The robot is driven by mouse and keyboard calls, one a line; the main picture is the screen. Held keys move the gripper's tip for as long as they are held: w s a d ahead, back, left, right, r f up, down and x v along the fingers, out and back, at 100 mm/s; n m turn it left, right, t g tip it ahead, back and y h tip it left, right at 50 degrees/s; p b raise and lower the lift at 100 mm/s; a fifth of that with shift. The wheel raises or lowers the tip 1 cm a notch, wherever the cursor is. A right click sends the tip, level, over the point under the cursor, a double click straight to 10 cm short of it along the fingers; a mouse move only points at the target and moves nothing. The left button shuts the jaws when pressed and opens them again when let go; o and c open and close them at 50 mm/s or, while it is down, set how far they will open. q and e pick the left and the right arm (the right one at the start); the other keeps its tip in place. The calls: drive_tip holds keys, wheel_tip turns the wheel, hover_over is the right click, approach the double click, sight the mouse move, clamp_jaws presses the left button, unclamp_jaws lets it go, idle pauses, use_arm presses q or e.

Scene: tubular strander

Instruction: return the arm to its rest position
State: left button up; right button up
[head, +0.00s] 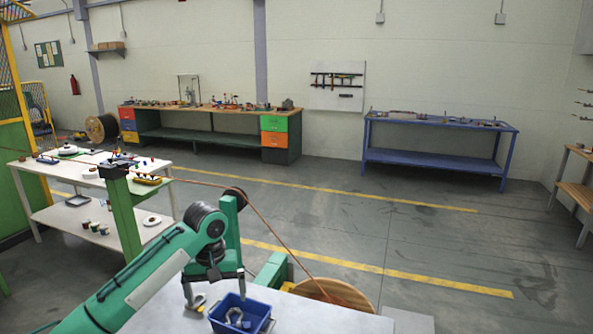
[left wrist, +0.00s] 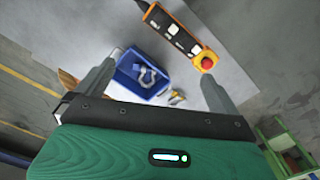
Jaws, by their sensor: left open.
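My left arm (head: 140,270) is green and reaches in from the lower left of the head view. Its left gripper (head: 214,287) points down over the grey tabletop (head: 330,318), with its two fingers apart and nothing between them. In the left wrist view the fingers of the left gripper (left wrist: 161,70) stand wide on either side of a blue bin (left wrist: 127,72). The bin (head: 262,322) is below the gripper and holds grey shackle-like metal parts (left wrist: 147,76). My right gripper is in neither view.
An orange pendant with a red button (left wrist: 207,63) lies on the tabletop near one finger. A small yellow and grey part (left wrist: 177,97) lies beside the bin. A green post (head: 122,215) and a wooden reel (head: 335,292) stand close by. Open floor (head: 420,240) lies beyond.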

use_arm(q)
drive_tip(key=s+d+f+m+t+h, duration=0.1)
drive_tip(key=s+d+f+m, duration=0.15)
drive_tip(key=s+f, duration=0.7)
drive_tip(key=s+d+f+m+t+h, duration=0.15)
drive_tip(key=s+d+f, duration=0.25)
drive_tip(key=s+f, duration=0.55)
drive_tip(key=s+a+f+t+y, duration=0.1)
drive_tip(key=s+a, duration=0.5)
drive_tip(key=s, duration=0.4)
drive_tip(key=s+a+y, duration=0.1)
drive_tip(key=s+a, duration=0.4)
drive_tip(key=s, duration=0.5)
wheel_tip(320, 180, down, 30)
drive_tip(key=g, duration=0.1)
drive_tip(key=s+a+f+g, duration=0.1)
drive_tip(key=s+a+f, duration=0.2)
drive_tip(key=s+f, duration=1.6)
wheel_tip(320, 180, down, 2)
